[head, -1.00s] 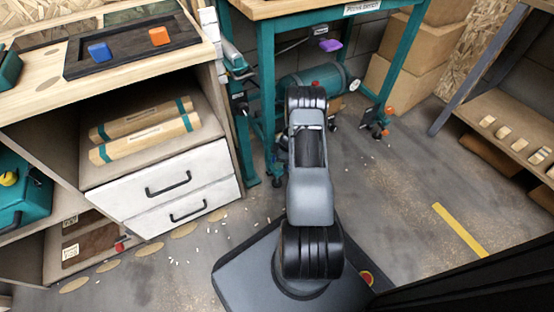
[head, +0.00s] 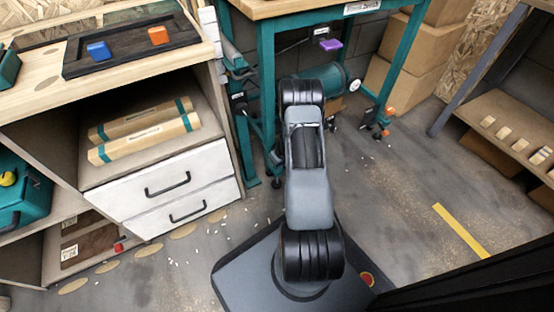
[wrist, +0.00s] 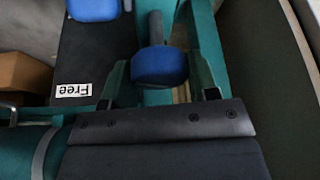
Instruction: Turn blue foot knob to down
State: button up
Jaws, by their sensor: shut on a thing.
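A blue knob (wrist: 158,66) with a dark stem shows in the middle of the wrist view, between the fingers of my gripper (wrist: 161,78). My gripper is shut on it. A second blue rounded part (wrist: 95,10) shows at the top left, next to a dark plate with a white "Free" label (wrist: 73,91), which appears upside down. In the head view my arm reaches toward the teal-framed bench (head: 266,85) and hides the gripper and the gripped knob. I cannot read the knob's position.
A teal tank (head: 337,76) lies under the bench. A purple part (head: 330,44) hangs below the bench top. A drawer cabinet (head: 185,180) stands to the left, a low shelf (head: 505,115) to the right. Cardboard boxes (head: 405,85) are behind. The floor right of my arm is clear.

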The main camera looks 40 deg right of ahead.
jog(key=shift+m+h, duration=0.55)
jog(key=shift+m, duration=0.85)
jog(key=shift+m+h, duration=0.55)
jog(key=shift+m, duration=0.85)
jog(key=shift+d+m, duration=0.1)
jog(key=shift+m, duration=0.3)
jog(key=o, duration=0.6)
jog(key=p+v, duration=0.3)
jog(key=v, duration=1)
jog(key=shift+a+r, duration=0.2)
jog(key=shift+r, duration=0.25)
jog(key=shift+w, duration=0.1)
